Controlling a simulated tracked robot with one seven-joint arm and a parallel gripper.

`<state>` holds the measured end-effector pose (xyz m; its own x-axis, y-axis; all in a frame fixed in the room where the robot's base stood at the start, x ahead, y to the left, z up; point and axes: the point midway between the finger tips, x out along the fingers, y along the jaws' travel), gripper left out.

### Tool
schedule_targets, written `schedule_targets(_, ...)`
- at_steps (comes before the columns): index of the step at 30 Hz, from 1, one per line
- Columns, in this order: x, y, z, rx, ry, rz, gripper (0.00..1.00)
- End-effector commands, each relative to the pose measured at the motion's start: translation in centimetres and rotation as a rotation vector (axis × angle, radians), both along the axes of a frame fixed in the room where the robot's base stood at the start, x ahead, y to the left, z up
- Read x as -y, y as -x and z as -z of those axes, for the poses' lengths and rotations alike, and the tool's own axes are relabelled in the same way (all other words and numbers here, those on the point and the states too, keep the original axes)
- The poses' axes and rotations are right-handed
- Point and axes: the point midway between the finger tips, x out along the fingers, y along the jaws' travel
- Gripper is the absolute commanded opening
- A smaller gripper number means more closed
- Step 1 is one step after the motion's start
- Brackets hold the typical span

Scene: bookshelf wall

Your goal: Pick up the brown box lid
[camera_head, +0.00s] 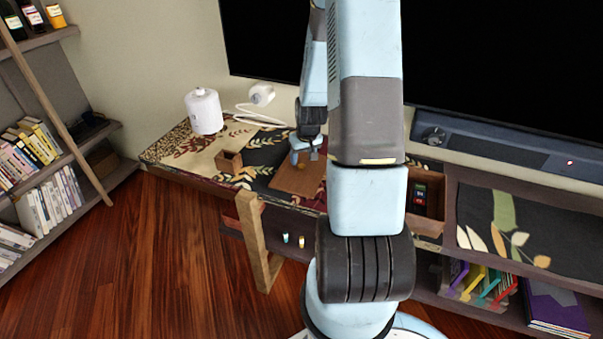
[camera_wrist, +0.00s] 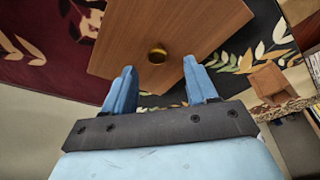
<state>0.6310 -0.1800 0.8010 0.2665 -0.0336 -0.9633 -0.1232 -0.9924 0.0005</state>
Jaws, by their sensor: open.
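The brown box lid (camera_head: 298,178) is a flat wooden board lying on the patterned top of the low cabinet. Nothing is between the fingers. In the head view my gripper (camera_head: 306,150) is over the far part of the lid, and my arm hides part of the area to the right.
A small open wooden box (camera_head: 229,162) stands left of the lid; it also shows in the wrist view (camera_wrist: 268,80). A white cylindrical canister (camera_head: 204,111) and a white corded device (camera_head: 262,95) stand behind. A dark screen (camera_head: 500,60) and soundbar (camera_head: 500,143) border the back. A bookshelf is at left.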

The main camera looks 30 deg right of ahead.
Motion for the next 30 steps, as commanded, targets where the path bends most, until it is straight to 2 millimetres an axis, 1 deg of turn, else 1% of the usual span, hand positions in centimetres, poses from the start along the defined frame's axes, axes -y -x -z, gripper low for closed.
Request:
schedule_targets(9,0.5,-1.1,3.4,-0.004,-0.002,0.001,0.57)
schedule_targets(12,0.6,-1.3,4.2,-0.002,-0.001,0.000,0.57)
schedule_targets(16,0.6,-1.5,4.6,-0.001,-0.001,-0.001,0.57)
schedule_targets(23,0.6,-1.5,4.6,-0.001,0.000,-0.001,0.57)
schedule_targets(30,0.5,-1.5,4.6,-0.001,-0.001,-0.001,0.34)
